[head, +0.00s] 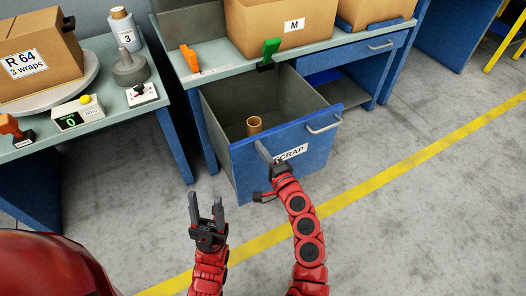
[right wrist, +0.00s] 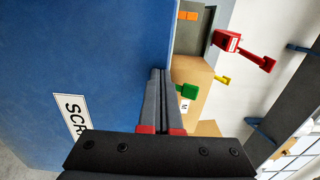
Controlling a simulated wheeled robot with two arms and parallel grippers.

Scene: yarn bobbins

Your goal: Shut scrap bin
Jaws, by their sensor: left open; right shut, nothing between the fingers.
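The scrap bin (head: 243,163) is a blue drawer-like bin under the workbench, pulled out, with a SCRAP label on its front. A cardboard tube (head: 254,125) stands inside it. The bin has a grey handle (head: 324,124) at its upper right front. My right gripper (head: 262,152) is shut and empty at the bin's front, left of the label; whether it touches the panel I cannot tell. In the right wrist view its shut fingers (right wrist: 158,98) lie beside the blue bin front (right wrist: 85,75). My left gripper (head: 206,208) is open and empty over the floor, left of the bin.
The workbench (head: 212,73) carries cardboard boxes (head: 280,28), an orange tool and a green tool (head: 270,48). Floor in front is clear, with a yellow line (head: 400,159).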

